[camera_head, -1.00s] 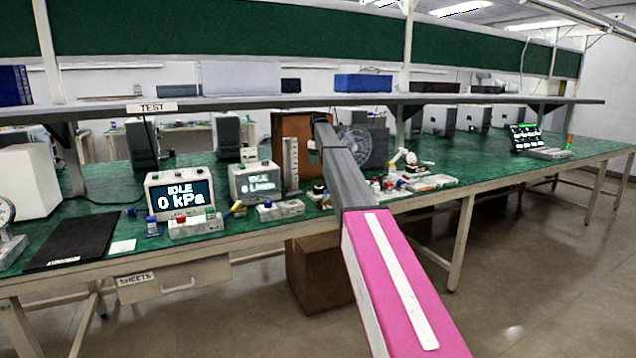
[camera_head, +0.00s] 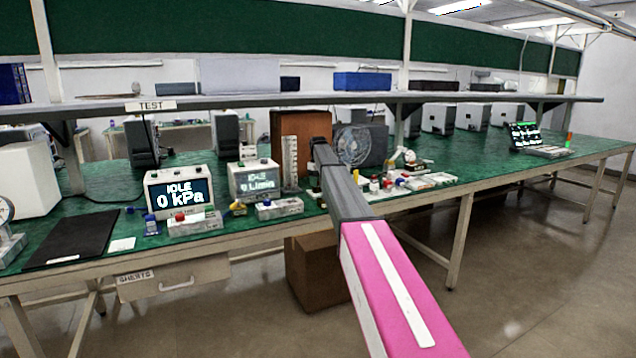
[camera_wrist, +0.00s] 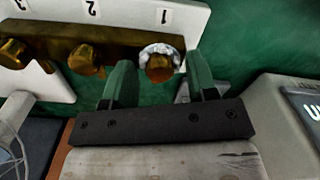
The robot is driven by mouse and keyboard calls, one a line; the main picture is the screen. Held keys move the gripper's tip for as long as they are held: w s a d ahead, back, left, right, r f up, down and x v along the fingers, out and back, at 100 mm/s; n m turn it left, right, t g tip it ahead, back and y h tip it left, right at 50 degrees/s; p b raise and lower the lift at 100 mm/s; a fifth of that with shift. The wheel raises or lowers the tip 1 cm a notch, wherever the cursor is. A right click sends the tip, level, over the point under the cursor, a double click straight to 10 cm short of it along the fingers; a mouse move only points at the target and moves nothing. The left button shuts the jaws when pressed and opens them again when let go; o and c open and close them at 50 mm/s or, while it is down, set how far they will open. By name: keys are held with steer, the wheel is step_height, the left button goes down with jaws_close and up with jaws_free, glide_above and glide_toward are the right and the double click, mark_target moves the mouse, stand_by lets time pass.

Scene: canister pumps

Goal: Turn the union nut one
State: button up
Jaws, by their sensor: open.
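Union nut one (camera_wrist: 160,66) is a brass nut with a pale silvery ring at its top, below the printed figure 1 on a white plate (camera_wrist: 125,14) in the wrist view. Two more brass nuts, nut two (camera_wrist: 87,60) and nut three (camera_wrist: 14,53), sit to its left on the same dark brown bar. My gripper (camera_wrist: 161,70) is open, with one green finger on each side of nut one. Whether the fingers touch the nut I cannot tell. In the head view my arm hides the gripper and the nuts.
A pale grey box with a dark display (camera_wrist: 305,105) stands close on the right in the wrist view. In the head view the green bench (camera_head: 480,160) holds a kPa meter (camera_head: 180,199), a flow meter (camera_head: 254,181) and a fan (camera_head: 360,146). A shelf (camera_head: 300,101) runs above.

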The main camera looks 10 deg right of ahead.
steer(key=c, duration=0.9)
steer(key=shift+c, duration=0.2)
steer(key=shift+m, duration=0.3)
steer(key=m, duration=0.4)
steer(key=shift+m, duration=0.3)
steer(key=m, duration=0.5)
steer(key=shift+m, duration=0.3)
steer(key=o, duration=0.9)
